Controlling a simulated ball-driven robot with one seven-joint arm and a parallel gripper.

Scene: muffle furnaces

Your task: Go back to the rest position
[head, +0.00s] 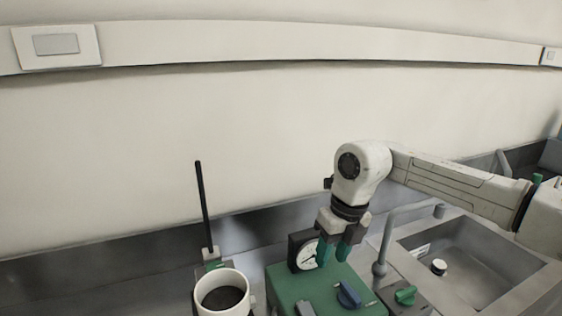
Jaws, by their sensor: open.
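My gripper (333,254) points downward with its two green-tipped fingers apart and nothing between them. It hangs over the back part of a green box-shaped unit (316,285), in front of or beside a round dial (303,252) with a dark frame. From this view I cannot tell whether the fingertips touch the unit. My arm stretches in from the right edge. A blue knob (348,296) sits on the green unit, to the right of and below the fingers.
A white cup-like vessel with dark contents (221,284) and a thin black upright rod (204,207) stand on the left. A green knob (405,295), a grey tap (383,245) and a metal sink (497,255) lie on the right.

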